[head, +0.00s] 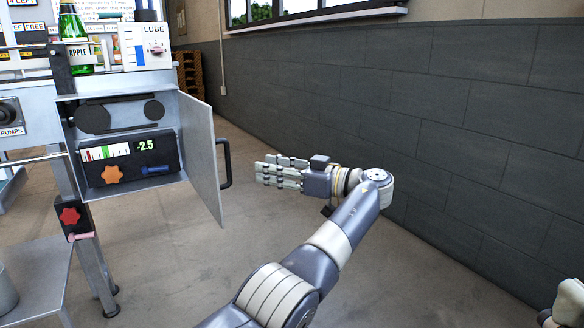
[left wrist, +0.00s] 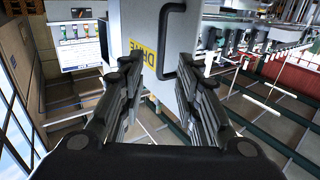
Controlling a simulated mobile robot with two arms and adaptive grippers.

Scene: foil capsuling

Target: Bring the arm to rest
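My left gripper (head: 264,172) is held out in the air in the head view, its fingers pointing left toward the open cabinet door (head: 203,158). A gap of floor shows between the fingertips and the black door handle (head: 225,164). In the left wrist view the two fingers of the left gripper (left wrist: 148,70) stand apart with nothing between them. The handle (left wrist: 170,35) shows beyond them there. My left arm rises from the bottom of the head view and bends at the wrist. A pale part of my body shows at the lower right corner; my right gripper is not seen.
A red knob (head: 69,215) is below. A green bottle (head: 78,40) and LUBE box (head: 146,46) stand on top. A grey wall (head: 440,100) is right; floor between is clear.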

